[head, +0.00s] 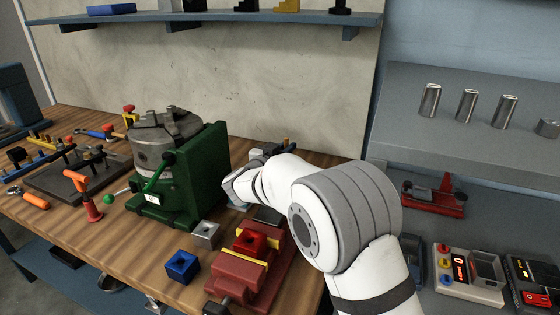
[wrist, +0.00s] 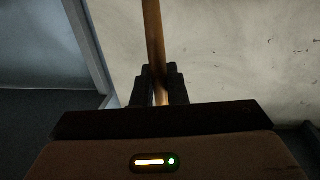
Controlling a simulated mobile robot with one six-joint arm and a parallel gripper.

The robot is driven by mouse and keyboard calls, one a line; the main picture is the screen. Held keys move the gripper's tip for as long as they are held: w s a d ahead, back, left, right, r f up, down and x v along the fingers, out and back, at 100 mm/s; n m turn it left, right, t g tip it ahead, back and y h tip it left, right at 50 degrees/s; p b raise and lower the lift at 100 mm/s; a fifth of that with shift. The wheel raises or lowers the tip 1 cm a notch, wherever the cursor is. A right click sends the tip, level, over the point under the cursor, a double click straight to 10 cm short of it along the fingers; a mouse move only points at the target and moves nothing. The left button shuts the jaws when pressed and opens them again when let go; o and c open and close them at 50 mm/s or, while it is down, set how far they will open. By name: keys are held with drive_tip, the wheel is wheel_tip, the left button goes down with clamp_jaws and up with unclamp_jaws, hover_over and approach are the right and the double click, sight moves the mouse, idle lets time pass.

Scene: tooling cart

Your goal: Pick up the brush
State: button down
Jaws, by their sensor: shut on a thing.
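In the wrist view, a thin wooden rod (wrist: 153,35), which looks like the brush's handle, stands nearly upright between the fingers of my gripper (wrist: 159,88). My gripper is shut on it. The rod's upper part runs out of the top of the picture, and its lower end is hidden behind the gripper body. No bristles show. In the head view, my white arm reaches over the bench, and the wrist hides most of what lies behind it, so I cannot make out the brush there.
A green fixture (head: 205,175) with a steel chuck (head: 160,140) stands left of my wrist. A red vise (head: 240,275), a blue block (head: 182,266) and a grey block (head: 206,233) sit in front. Tools crowd the bench's left. A grey shelf (head: 450,95) with metal cylinders is at right.

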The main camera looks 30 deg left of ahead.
drive_tip(key=shift+r, duration=0.1)
wheel_tip(320, 180, up, 10)
drive_tip(key=shift+f+p, duration=0.1)
drive_tip(key=shift+p, duration=0.55)
drive_tip(key=shift+w, duration=0.1)
idle(0.9)
idle(0.5)
drive_tip(key=s+a+f+m+t+b, duration=0.1)
drive_tip(key=s+a+f+m+b, duration=0.2)
drive_tip(key=s+f+b, duration=0.3)
drive_tip(key=a+b, duration=0.1)
drive_tip(key=b, duration=0.1)
drive_tip(key=shift+s+f+m+b, duration=0.25)
drive_tip(key=shift+m+b, duration=0.1)
drive_tip(key=shift+m, duration=0.05)
drive_tip(key=shift+a+f+b, duration=0.15)
drive_tip(key=shift+f+b, duration=0.15)
drive_tip(key=shift+f, duration=0.45)
idle(1.6)
